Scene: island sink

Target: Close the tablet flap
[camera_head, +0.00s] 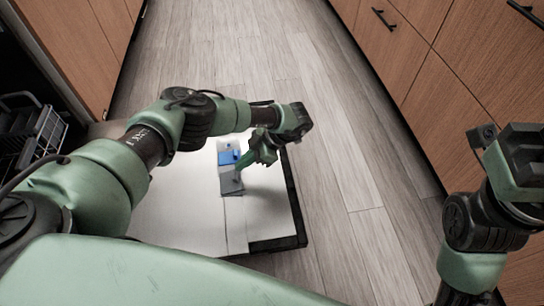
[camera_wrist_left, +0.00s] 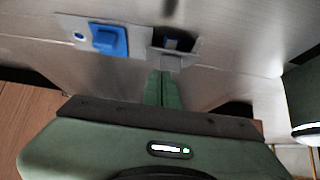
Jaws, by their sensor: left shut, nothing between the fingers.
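The open door's pale inner panel (camera_head: 180,215) lies flat below me and bears a dispenser with a blue cap (camera_head: 229,157) and a grey tablet flap area (camera_head: 231,184). In the left wrist view the blue cap (camera_wrist_left: 108,40) is left of the dark tablet compartment (camera_wrist_left: 185,44), and a grey flap edge (camera_wrist_left: 174,62) shows at its near side. My left gripper (camera_head: 243,165) is shut and empty, its green fingertips (camera_wrist_left: 162,76) close to that edge; contact is unclear. My right gripper (camera_head: 512,152) is raised at the right, away from the door; its jaws are unclear.
A dark rack (camera_head: 32,132) stands at the left. Wooden cabinets with black handles (camera_head: 384,18) line the right side. The wooden floor (camera_head: 345,220) between the door and the right cabinets is clear.

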